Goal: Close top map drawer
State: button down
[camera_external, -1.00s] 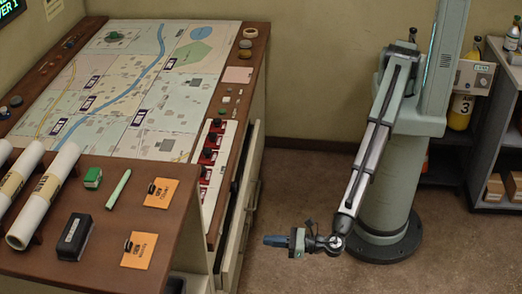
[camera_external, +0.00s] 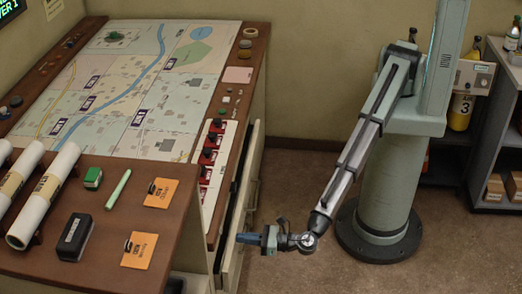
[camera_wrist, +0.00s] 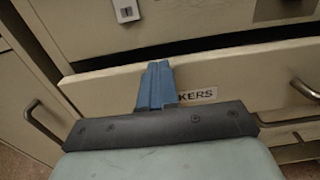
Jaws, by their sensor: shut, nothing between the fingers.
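A cream drawer (camera_external: 240,205) sticks out from the right side of the map console in the external view. In the wrist view, a cream drawer front (camera_wrist: 235,78) stands out with a dark gap above its top edge. Its label (camera_wrist: 197,95) is partly covered and reads "KERS". My gripper (camera_external: 240,238) is shut and empty, its blue fingers pointing left at the drawer side of the console. In the wrist view the blue fingers (camera_wrist: 156,80) overlap the drawer front. I cannot tell whether they touch it.
The console top (camera_external: 120,85) carries a map, switches and rolled papers. In the wrist view, a metal handle (camera_wrist: 42,122) is at left and another handle (camera_wrist: 306,89) at right. A cream panel (camera_wrist: 200,18) lies above the gap. Floor (camera_external: 300,200) between console and my base is clear.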

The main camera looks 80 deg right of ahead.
jog(key=w, duration=0.2)
jog(key=shift+w, duration=0.35)
jog(key=s, duration=1.4)
send_near(232, 255)
jog(key=w, duration=0.9)
jog(key=shift+w+d, duration=0.1)
jog(key=shift+w, duration=0.3)
